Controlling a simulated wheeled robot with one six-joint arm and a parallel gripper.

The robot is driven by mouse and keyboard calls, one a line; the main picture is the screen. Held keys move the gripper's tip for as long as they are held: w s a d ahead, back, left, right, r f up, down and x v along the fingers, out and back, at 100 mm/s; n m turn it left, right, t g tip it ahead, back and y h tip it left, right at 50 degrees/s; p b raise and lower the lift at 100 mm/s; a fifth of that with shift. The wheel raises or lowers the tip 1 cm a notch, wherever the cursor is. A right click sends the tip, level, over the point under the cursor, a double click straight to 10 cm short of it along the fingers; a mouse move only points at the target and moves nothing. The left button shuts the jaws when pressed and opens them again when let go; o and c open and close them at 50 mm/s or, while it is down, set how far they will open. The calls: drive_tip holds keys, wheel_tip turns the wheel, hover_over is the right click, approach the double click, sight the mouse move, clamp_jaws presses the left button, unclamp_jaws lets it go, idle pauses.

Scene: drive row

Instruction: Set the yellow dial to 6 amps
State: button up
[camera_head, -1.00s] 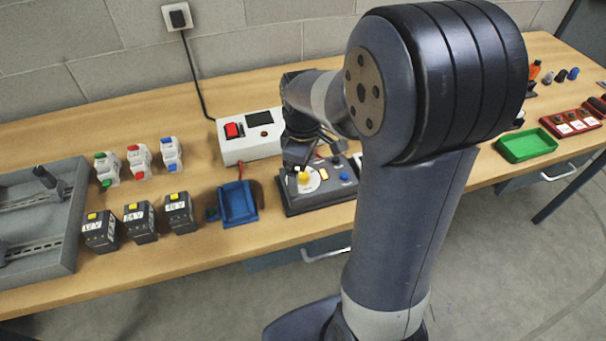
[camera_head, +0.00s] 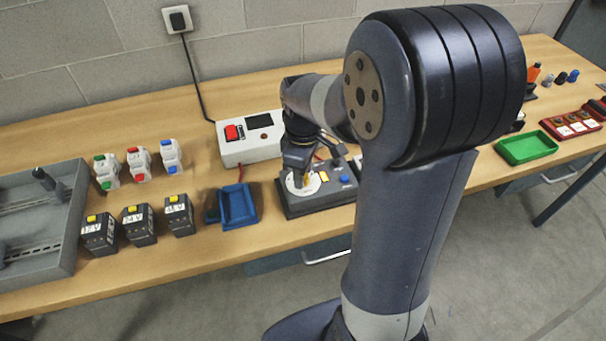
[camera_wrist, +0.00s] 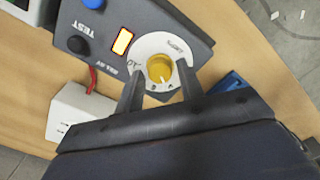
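The yellow dial (camera_wrist: 160,67) sits on a white disc (camera_wrist: 150,45) with small dark markings, too blurred to read as numbers. The disc is on a dark grey control box (camera_head: 318,204). My gripper (camera_wrist: 159,75) is open, with one fingertip on each side of the dial. Gaps show between the fingers and the dial; I cannot tell whether either touches it. In the head view my gripper (camera_head: 300,175) is over the disc and hides most of the dial.
The box also has a lit amber window (camera_wrist: 122,41), a blue TEST button (camera_wrist: 94,3) and a black knob (camera_wrist: 77,44). A white unit with a red switch (camera_head: 232,132) stands behind it. A blue tray (camera_head: 238,207) lies just to the left.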

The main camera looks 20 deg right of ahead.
drive_tip(key=c, duration=0.5)
drive_tip(key=m, duration=0.3)
drive_tip(key=shift+p, duration=0.3)
drive_tip(key=m, duration=0.4)
drive_tip(key=shift+m+p, duration=0.3)
drive_tip(key=shift+m, duration=0.1)
drive_tip(key=o, duration=1.8)
drive_tip(key=shift+c, duration=0.2)
drive_tip(key=shift+r, duration=0.1)
wheel_tip(320, 180, up, 7)
drive_tip(key=p, duration=0.6)
